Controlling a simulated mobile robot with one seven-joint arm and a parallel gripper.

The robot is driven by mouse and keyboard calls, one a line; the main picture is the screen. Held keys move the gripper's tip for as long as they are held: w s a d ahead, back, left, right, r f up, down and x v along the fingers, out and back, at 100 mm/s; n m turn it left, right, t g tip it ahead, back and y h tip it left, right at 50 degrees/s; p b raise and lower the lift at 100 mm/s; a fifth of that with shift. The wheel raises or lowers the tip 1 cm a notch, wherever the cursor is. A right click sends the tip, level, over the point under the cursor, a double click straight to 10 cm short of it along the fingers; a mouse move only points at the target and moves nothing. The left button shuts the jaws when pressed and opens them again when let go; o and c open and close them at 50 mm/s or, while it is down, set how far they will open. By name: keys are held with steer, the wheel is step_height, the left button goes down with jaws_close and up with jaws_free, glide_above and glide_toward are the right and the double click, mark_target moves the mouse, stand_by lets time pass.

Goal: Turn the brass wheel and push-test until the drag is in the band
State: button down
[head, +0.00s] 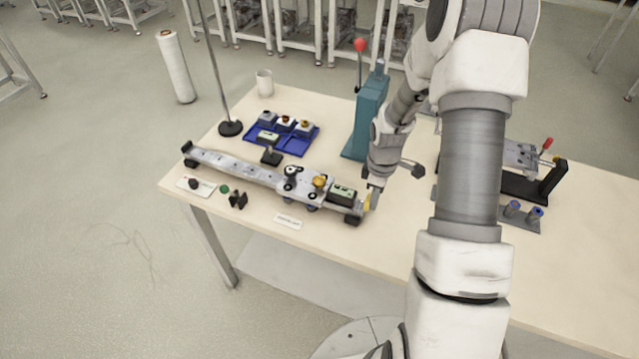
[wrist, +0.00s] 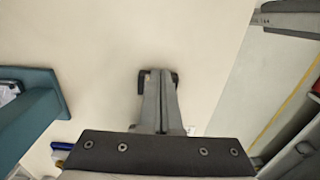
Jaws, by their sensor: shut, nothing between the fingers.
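The brass wheel (head: 320,182) sits on the right part of a grey carriage (head: 292,177) on a long metal rail (head: 235,166). A small dark box with a green face (head: 342,192) stands right of the wheel, near the rail's right end. My gripper (head: 374,192) is just right of that end, apart from the wheel. In the wrist view my gripper (wrist: 158,76) has its two fingers together over bare tabletop, with nothing between them. A yellow piece (head: 367,201) shows beside the fingers; I cannot tell if they touch it. The wheel is not in the wrist view.
A teal press (head: 368,112) with a red-knobbed lever stands behind my gripper, and also shows in the wrist view (wrist: 38,112). A blue tray (head: 262,128) holds several small blocks. A white label (head: 288,221) lies at the front. A black fixture (head: 535,188) stands right.

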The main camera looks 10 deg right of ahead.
mark_target(335, 189)
steer(key=shift+w+a+b, duration=0.3)
steer(key=shift+w+a, duration=0.7)
steer(key=shift+a, duration=0.45)
steer(key=shift+w+a+b, duration=0.25)
steer(key=shift+w+a, duration=0.75)
steer(key=shift+a, duration=0.5)
steer(key=shift+w+a+b, duration=0.3)
steer(key=shift+w+a, duration=0.7)
steer(key=shift+a, duration=0.45)
steer(key=shift+s+d+r+p, duration=0.4)
steer(key=shift+s+d+r, duration=0.1)
steer(key=shift+d, duration=0.15)
steer(key=shift+s+d+r+p, duration=0.35)
steer(key=shift+d+r, duration=0.15)
steer(key=shift+d, duration=0.1)
steer(key=shift+r+p, duration=2.3)
steer(key=shift+r, duration=1.2)
